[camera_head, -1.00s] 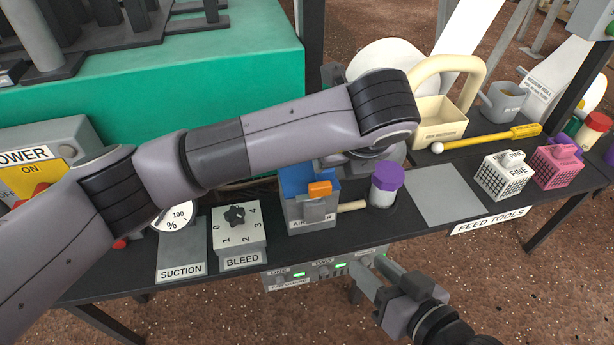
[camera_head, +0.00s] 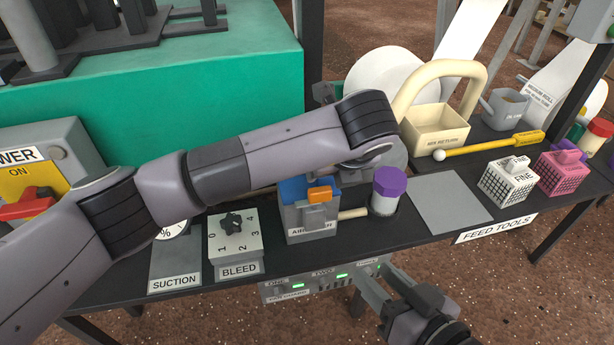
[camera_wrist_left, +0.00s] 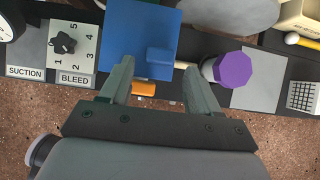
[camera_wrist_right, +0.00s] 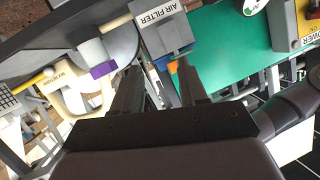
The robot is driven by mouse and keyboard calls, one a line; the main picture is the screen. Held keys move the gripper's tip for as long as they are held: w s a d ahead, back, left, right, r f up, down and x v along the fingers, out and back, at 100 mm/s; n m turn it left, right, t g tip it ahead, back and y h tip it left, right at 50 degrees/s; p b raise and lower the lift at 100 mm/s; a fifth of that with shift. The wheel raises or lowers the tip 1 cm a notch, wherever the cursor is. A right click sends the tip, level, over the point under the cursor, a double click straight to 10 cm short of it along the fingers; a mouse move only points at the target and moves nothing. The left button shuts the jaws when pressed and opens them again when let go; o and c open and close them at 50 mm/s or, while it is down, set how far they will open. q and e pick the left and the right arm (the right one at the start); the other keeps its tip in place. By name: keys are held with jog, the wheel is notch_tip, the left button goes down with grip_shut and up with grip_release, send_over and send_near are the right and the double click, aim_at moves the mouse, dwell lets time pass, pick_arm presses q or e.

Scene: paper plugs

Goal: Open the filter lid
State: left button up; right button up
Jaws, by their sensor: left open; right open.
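The air filter (camera_head: 311,222) is a grey box on the bench with a blue lid (camera_head: 294,188) lying on its top and an orange latch (camera_head: 320,194) at the front. The blue lid also fills the upper middle of the left wrist view (camera_wrist_left: 136,38). My left gripper (camera_wrist_left: 158,76) is open and empty, its fingers at the lid's front edge with the orange latch (camera_wrist_left: 144,88) between them; the head view hides it behind my forearm. My right gripper (camera_head: 378,284) is open and empty, low in front of the bench. In the right wrist view the filter (camera_wrist_right: 162,28) is ahead of its fingers.
A purple-capped jar (camera_head: 388,190) stands just right of the filter, with a wooden handle between. The bleed dial box (camera_head: 235,238) is to the left. A bare grey plate (camera_head: 449,202), a cream bin (camera_head: 436,130) and basket-like tools (camera_head: 508,181) lie right.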

pick_arm(q)
jog(key=shift+f, duration=0.15)
jog(key=shift+b+x, duration=1.25)
jog(key=shift+b, duration=0.1)
jog(key=shift+w+a+f+b, duration=0.15)
jog(key=shift+w+f+b, duration=0.2)
jog(key=shift+f+b, duration=0.3)
